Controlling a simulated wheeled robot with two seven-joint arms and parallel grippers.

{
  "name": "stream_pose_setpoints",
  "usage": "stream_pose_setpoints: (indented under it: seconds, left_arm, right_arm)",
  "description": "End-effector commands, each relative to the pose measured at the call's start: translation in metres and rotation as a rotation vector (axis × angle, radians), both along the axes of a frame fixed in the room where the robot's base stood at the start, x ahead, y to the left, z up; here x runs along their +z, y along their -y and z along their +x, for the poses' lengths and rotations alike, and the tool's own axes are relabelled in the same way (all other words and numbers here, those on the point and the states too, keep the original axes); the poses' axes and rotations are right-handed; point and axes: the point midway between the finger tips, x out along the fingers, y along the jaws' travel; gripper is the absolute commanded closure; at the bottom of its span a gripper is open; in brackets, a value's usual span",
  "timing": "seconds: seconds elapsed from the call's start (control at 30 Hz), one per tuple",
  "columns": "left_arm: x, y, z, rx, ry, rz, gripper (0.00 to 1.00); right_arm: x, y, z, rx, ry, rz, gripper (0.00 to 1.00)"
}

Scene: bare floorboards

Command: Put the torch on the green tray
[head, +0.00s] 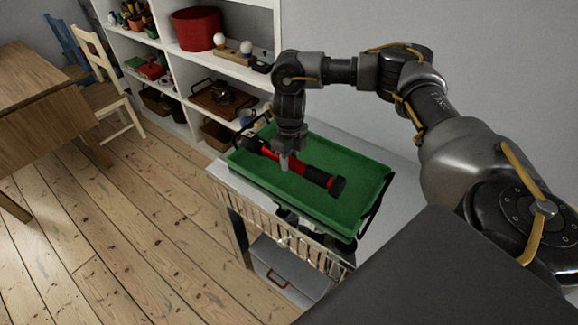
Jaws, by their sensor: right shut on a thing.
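The torch (313,173) is red with black ends and lies lengthwise over the green tray (352,207). My right gripper (285,163) points down over the torch's middle and is shut on it. The fingers hide a part of the torch. I cannot tell whether the torch touches the tray's floor or hangs just above it. The green tray has dark handles and stands on a white-topped trolley. My left gripper is not in the head view.
The trolley (233,180) has a wire side and a grey box (290,272) below. White shelves (262,22) with a red tub (196,28) stand behind. A wooden table (35,85) and chairs are at left. The floorboards (130,230) in front are clear.

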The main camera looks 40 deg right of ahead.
Motion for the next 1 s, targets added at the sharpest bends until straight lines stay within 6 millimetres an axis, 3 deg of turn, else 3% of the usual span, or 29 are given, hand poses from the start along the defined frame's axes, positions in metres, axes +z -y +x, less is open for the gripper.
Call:
stream_pose_setpoints:
  seconds: [0.37, 0.77, 0.8, 0.93, 1.0]
  left_arm:
    - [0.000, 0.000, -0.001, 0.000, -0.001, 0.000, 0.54]
    - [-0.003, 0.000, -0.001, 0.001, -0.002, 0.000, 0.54]
    - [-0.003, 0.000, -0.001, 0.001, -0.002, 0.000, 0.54]
    - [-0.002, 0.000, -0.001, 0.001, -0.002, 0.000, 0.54]
    - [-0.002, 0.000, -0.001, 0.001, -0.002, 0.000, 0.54]
  right_arm:
    - [-0.035, 0.000, 0.005, -0.001, -0.001, 0.001, 0.94]
    - [-0.040, 0.001, 0.005, 0.000, 0.000, 0.000, 0.94]
    - [-0.040, 0.001, 0.005, 0.000, 0.000, 0.000, 0.62]
    - [-0.039, 0.001, 0.005, 0.000, 0.000, 0.000, 0.45]
    - [-0.039, 0.001, 0.005, 0.000, 0.000, 0.000, 0.43]
